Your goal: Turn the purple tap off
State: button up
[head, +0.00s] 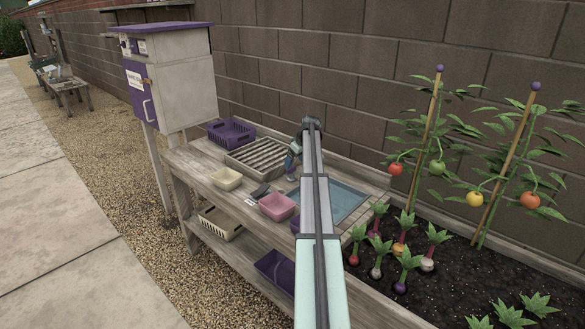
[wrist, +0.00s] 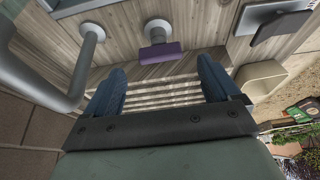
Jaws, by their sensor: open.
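The purple tap handle (wrist: 161,52) shows in the wrist view as a flat purple bar beneath a round pale base (wrist: 157,30) on the wooden top. A curved grey spout pipe (wrist: 82,65) rises to its left. My gripper (wrist: 160,84) is open, its two blue fingers apart with nothing between them. The handle lies beyond the fingertips, in line with the gap, and appears apart from them. In the head view my gripper (head: 291,172) is low over the bench beside the sink; the purple handle cannot be made out there, and my arm covers part of the area.
The blue sink basin (head: 345,202) is right of my gripper. A slatted rack (head: 262,157), purple basket (head: 231,132), cream bin (head: 227,179) and pink bin (head: 277,207) crowd the bench. A block wall (head: 300,80) stands behind. Tomato plants grow in the bed at right.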

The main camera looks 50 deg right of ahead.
aim_at(292, 168)
jog(key=shift+x, duration=2.2)
jog(key=c, duration=1.1)
